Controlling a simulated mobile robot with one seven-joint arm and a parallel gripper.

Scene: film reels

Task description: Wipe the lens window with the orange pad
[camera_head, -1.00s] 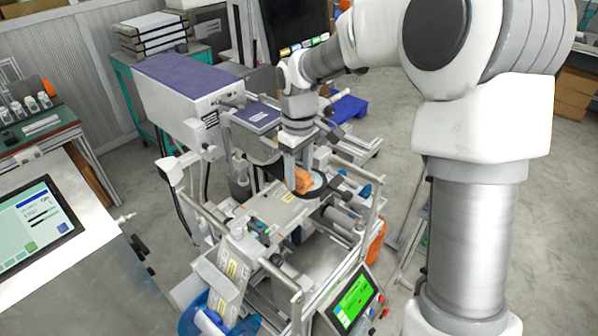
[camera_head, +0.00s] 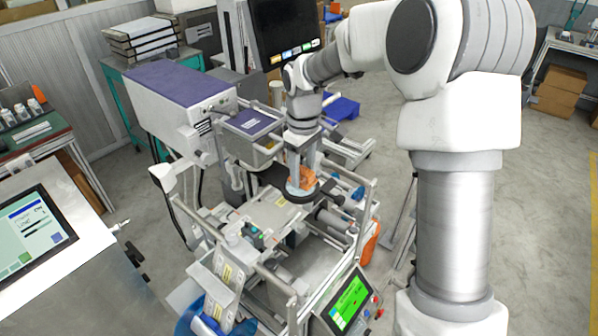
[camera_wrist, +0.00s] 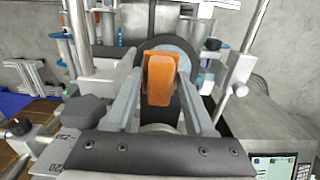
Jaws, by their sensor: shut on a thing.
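My gripper (camera_head: 301,178) points down over the machine and is shut on the orange pad (camera_head: 307,181). In the wrist view the pad (camera_wrist: 160,78) stands between my two fingers. A round lens window (camera_wrist: 184,56), pale with a dark ring, lies right under and beyond the pad. In the head view the dark ring (camera_head: 302,196) shows around the foot of the pad. The pad covers part of the window. I cannot tell whether the pad touches it.
A purple-topped box (camera_head: 180,83) stands left of my gripper. Metal rails and knobs surround the window closely. A small green screen (camera_head: 350,300) sits at the machine's front. Open floor (camera_head: 395,190) lies to the right.

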